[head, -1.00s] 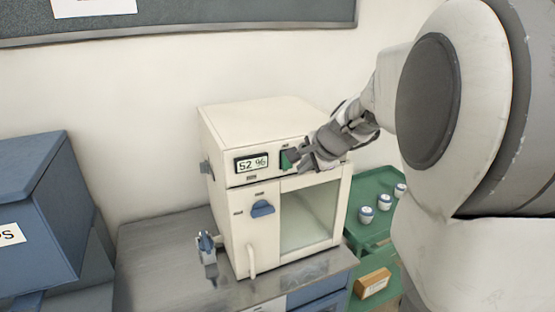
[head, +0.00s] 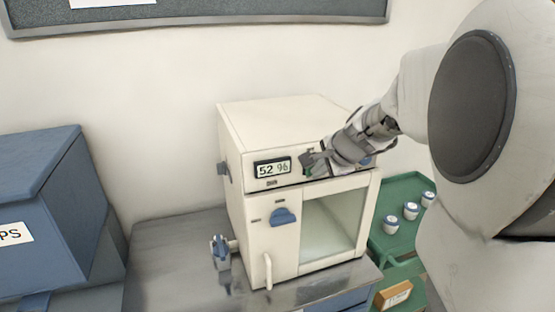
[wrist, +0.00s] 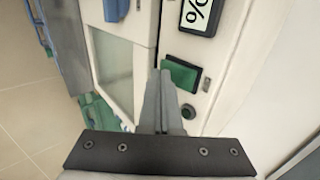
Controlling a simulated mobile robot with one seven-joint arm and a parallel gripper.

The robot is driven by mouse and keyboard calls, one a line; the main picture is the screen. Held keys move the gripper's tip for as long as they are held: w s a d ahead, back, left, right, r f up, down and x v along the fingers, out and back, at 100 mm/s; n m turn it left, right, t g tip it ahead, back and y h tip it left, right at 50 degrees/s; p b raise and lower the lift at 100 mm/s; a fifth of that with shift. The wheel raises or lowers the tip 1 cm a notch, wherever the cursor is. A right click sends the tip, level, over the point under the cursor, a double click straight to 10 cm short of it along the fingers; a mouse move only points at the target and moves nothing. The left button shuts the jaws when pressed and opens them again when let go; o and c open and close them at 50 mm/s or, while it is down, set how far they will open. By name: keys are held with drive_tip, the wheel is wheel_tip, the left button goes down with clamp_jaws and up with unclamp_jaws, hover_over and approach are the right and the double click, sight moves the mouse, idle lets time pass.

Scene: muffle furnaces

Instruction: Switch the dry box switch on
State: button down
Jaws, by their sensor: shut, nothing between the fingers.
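The dry box (head: 290,120) is a cream cabinet with a glass window, standing on a metal bench. Its display (head: 272,168) reads 52 %. The green switch shows in the wrist view (wrist: 181,75) as a rocker in a dark frame, below the display panel's edge. In the head view it is mostly hidden behind my gripper (head: 310,163). My gripper is shut and empty. In the wrist view its fingertips (wrist: 163,78) are just left of the switch, very close to it; I cannot tell whether they touch.
A small round dark knob (wrist: 188,111) sits beside the switch. The door has a blue latch (head: 283,217). A green tray (head: 410,185) with white jars is at right, and a blue cabinet (head: 40,200) at left.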

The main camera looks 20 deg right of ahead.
idle(0.3)
drive_tip(key=shift+w+b, duration=0.15)
drive_tip(key=shift+b, duration=0.9)
drive_tip(key=shift+r+p, duration=0.65)
drive_tip(key=shift+r, duration=0.1)
